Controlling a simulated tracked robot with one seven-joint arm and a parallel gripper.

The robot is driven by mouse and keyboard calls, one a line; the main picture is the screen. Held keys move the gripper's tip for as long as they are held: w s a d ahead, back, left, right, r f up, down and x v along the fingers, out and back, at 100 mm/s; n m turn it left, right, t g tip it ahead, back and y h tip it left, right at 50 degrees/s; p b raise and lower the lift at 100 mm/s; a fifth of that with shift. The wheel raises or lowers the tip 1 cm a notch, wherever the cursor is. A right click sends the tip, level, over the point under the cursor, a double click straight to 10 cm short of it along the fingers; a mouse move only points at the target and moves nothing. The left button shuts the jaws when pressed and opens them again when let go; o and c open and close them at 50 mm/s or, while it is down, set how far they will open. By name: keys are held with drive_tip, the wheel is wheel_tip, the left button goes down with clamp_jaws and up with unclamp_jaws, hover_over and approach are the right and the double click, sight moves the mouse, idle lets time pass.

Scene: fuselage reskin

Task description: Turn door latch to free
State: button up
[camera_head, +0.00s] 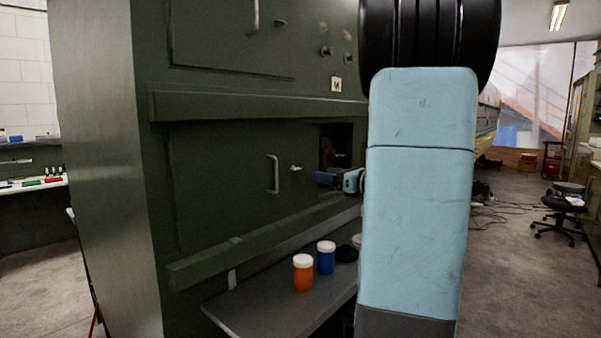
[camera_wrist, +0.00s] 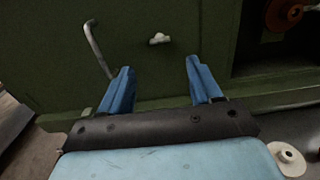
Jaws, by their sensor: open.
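The door latch (camera_head: 295,168) is a small pale knob on the dark green lower door (camera_head: 225,185), just right of the door's handle (camera_head: 274,174). In the wrist view the latch (camera_wrist: 159,39) lies ahead of my gripper (camera_wrist: 156,82), between the lines of its two blue fingers but beyond their tips. The gripper is open and empty, apart from the latch. In the head view my gripper (camera_head: 325,177) is to the right of the latch and slightly lower. The curved handle (camera_wrist: 97,48) shows left of the fingers in the wrist view.
A square recess (camera_head: 338,145) with a reddish round part (camera_wrist: 284,13) is right of the latch. Below, a grey shelf (camera_head: 270,314) holds an orange jar (camera_head: 303,275) and a blue jar (camera_head: 326,260). A green ledge (camera_head: 250,247) runs under the door.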

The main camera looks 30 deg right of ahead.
sight(296, 168)
drive_tip(key=x, duration=0.9)
drive_tip(key=shift+w+a, duration=0.15)
drive_tip(key=shift+w, duration=0.2)
